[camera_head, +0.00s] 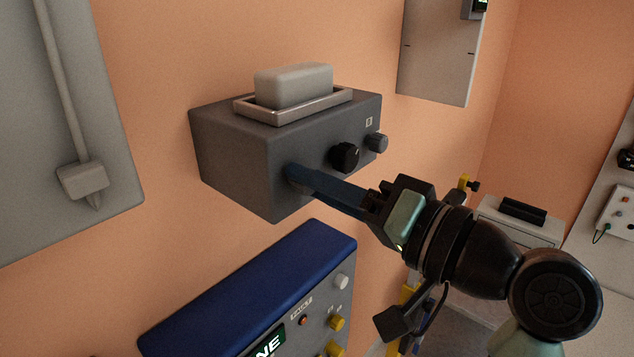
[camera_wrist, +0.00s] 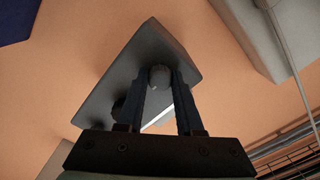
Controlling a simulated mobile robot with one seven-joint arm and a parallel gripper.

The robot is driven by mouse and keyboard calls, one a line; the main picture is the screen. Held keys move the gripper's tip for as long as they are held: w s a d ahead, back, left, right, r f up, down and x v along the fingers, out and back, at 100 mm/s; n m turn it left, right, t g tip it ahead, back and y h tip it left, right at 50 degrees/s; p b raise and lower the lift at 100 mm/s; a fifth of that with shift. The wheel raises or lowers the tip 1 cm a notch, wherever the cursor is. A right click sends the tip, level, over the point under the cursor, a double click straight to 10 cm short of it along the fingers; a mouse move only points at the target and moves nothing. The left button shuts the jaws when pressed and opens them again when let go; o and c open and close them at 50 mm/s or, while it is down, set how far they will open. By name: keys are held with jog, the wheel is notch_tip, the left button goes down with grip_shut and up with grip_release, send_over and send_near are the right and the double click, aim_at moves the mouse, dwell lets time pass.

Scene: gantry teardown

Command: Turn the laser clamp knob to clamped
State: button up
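A dark grey box (camera_head: 240,160) is fixed to the wall, with knobs along its front face. A black knob (camera_head: 344,157) is in the middle and a grey knob (camera_head: 377,142) at the right. My gripper (camera_head: 299,178) reaches the left part of that face, and its fingers hide what is there. In the wrist view, a grey knob (camera_wrist: 160,77) shows between the two spread fingers, with narrow gaps beside it; contact cannot be told. The black knob also shows there (camera_wrist: 118,106), left of the fingers. No knob marking is readable.
A pale block (camera_head: 292,86) sits in a metal-rimmed tray (camera_head: 290,108) on top of the box. A blue-topped unit (camera_head: 265,280) with yellow knobs stands below. Grey panels hang on the wall at the left (camera_head: 50,130) and upper right (camera_head: 440,55).

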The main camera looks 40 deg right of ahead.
jog(key=o, duration=0.4)
jog(key=s+b, duration=0.1)
jog(key=s, duration=0.3)
jog(key=s+b, duration=0.2)
jog(key=s, duration=0.2)
jog(key=s+d+b, duration=0.1)
jog(key=s, duration=0.4)
jog(key=shift+b, duration=0.3)
